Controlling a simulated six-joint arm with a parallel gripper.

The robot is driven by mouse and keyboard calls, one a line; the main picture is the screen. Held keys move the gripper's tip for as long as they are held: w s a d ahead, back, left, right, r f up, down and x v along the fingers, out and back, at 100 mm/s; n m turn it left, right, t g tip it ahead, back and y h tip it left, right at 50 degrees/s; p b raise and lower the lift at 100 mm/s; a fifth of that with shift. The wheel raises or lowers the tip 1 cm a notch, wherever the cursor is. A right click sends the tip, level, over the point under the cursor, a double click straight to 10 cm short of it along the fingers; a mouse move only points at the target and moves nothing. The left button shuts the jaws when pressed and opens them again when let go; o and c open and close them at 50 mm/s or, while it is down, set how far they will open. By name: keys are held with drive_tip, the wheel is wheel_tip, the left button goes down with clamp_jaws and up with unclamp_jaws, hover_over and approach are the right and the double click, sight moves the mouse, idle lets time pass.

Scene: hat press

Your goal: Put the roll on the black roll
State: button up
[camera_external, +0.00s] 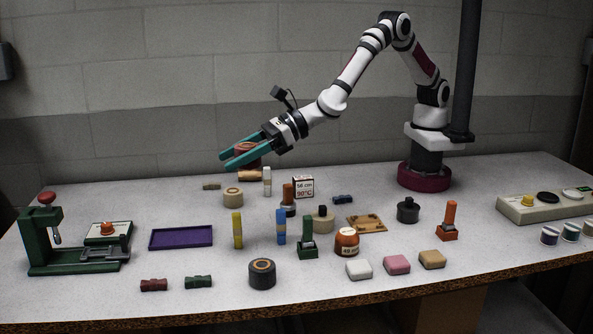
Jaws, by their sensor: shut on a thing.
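My gripper (226,159) has teal fingers and is raised above the back of the table, left of centre. It is shut on a reddish-brown roll (246,147), which the fingers partly hide. The black roll (262,274), dark with an orange ring on top, stands at the front of the table, well in front of and below my gripper. A tan roll (233,198) with a dark ring on top stands farther back on the table.
An orange-brown piece (249,176) shows just below the held roll. Yellow (238,230) and blue (281,226) sticks and a green stamp (308,240) stand near the middle. A purple tray (181,238) and green press (75,250) are at left.

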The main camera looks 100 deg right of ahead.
wheel_tip(320, 180, down, 5)
hover_over(262, 271)
drive_tip(key=w+d, duration=0.2)
drive_tip(key=f, duration=0.6)
drive_tip(key=shift+w+d+f, duration=0.15)
drive_tip(key=shift+w+f, duration=0.05)
drive_tip(key=shift+f, duration=0.2)
drive_tip(key=f, duration=0.4)
drive_tip(key=shift+a+f, duration=0.1)
drive_tip(key=shift+a, duration=0.1)
drive_tip(key=shift+f, duration=0.15)
drive_tip(key=o, duration=1.4)
